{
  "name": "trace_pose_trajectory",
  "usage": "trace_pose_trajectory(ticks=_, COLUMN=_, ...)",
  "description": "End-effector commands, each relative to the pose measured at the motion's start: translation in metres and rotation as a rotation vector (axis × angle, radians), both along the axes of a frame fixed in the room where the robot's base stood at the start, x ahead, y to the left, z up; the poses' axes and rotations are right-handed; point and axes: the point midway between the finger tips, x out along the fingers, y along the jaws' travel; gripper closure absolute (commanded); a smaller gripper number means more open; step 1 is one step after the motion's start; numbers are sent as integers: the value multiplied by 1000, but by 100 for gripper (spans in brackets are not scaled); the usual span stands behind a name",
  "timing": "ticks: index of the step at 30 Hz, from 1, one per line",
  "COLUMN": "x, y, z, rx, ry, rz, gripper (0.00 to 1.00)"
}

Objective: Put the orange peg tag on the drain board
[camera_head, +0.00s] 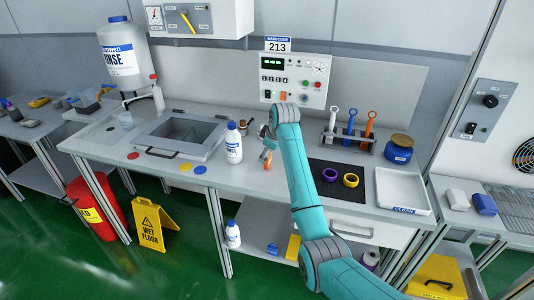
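My gripper (267,143) is low over the middle of the counter, right of the white bottle. It is small and partly hidden by my arm. A small orange piece (265,158) is right at its fingertips; it may be the orange peg tag. I cannot tell whether the fingers are closed on it. Another orange item with a ring-shaped top (369,128) stands in a rack at the back right, beside a blue one and a white one. A ribbed surface (515,204) on the right-hand counter may be the drain board.
A black mat (330,168) holds a purple and a yellow ring. Right of it is a white tray (403,190) marked CLEAN. A sink (185,135), a labelled white bottle (233,145) and red, yellow and blue discs lie left. A blue jar (399,150) stands behind the tray.

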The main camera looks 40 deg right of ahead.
Motion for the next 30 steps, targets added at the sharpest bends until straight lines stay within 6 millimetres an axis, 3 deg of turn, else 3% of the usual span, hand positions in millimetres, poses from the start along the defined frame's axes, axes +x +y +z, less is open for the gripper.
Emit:
trace_pose_trajectory(ticks=9, x=-30, y=6, z=56, rx=-1, ry=-3, rz=0, gripper=18)
trace_pose_trajectory(ticks=15, x=-43, y=9, z=78, rx=-1, ry=-1, rz=1, gripper=18)
trace_pose_trajectory(ticks=30, x=-47, y=10, z=86, rx=0, ry=0, rz=0, gripper=18)
